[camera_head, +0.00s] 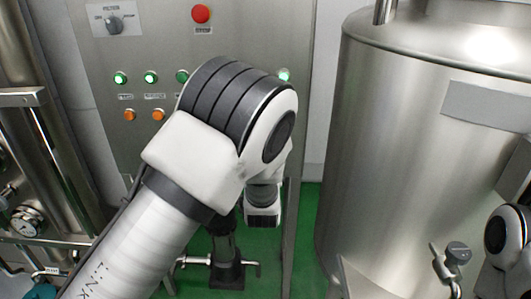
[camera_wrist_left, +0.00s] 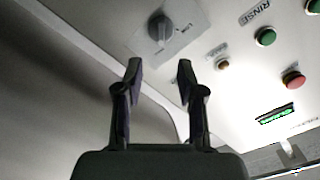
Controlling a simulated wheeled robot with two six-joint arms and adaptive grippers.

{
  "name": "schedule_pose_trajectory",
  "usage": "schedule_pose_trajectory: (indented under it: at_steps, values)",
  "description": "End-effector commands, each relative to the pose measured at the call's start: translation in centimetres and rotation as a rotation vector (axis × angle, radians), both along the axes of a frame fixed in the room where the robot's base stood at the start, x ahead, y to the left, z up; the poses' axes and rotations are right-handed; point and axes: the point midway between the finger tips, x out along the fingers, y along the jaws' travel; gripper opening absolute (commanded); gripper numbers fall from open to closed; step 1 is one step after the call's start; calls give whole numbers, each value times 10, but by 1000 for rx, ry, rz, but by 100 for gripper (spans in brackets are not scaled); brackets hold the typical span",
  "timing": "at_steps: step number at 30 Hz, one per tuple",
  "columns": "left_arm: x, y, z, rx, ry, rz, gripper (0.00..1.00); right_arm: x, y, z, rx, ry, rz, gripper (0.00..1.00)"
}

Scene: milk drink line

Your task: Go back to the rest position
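My left gripper (camera_wrist_left: 158,68) shows in the left wrist view with its two dark fingers apart and nothing between them. Beyond it is a pale panel with a black rotary knob (camera_wrist_left: 160,28), seen past the fingertips; no contact is visible. In the head view my left arm rises from the bottom left and bends in front of the grey control cabinet (camera_head: 245,30). The left fingers cannot be made out there. A white and dark joint of my right arm shows at the right edge; my right gripper is out of view.
The cabinet has a red button (camera_head: 201,13), a selector knob (camera_head: 114,25), green lamps (camera_head: 120,78) and orange buttons (camera_head: 130,115). A large steel tank (camera_head: 400,150) stands on the right. Steel pipework with a gauge (camera_head: 26,221) is at left. Green floor (camera_head: 308,235) shows between.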

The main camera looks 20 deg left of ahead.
Motion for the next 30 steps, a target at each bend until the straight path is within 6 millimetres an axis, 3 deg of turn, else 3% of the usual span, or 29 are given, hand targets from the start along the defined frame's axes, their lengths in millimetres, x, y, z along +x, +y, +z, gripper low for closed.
schedule_pose_trajectory:
  at_steps: [5, 8, 11, 14, 18, 22, 24, 26, 27, 30]
  values:
    - [0, 0, -3, 0, 4, -1, 39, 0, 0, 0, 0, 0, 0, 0]
    - [-3, 5, -28, -8, 45, 9, 39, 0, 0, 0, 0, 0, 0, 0]
    - [-17, 27, -84, -31, 144, 48, 39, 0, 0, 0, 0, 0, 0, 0]
    - [-56, 53, -159, -48, 315, 72, 39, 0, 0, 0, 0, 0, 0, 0]
    - [-135, 76, -258, -143, 593, 88, 39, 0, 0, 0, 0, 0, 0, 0]
    - [-233, 83, -328, -304, 860, 124, 39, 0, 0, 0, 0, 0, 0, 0]
    - [-291, 81, -353, -414, 1005, 162, 39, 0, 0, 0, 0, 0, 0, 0]
    - [-341, 76, -365, -515, 1125, 204, 39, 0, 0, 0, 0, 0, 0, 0]
    - [-370, 71, -367, -582, 1196, 236, 39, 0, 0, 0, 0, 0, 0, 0]
    - [-423, 54, -360, -735, 1331, 323, 39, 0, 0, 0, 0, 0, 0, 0]
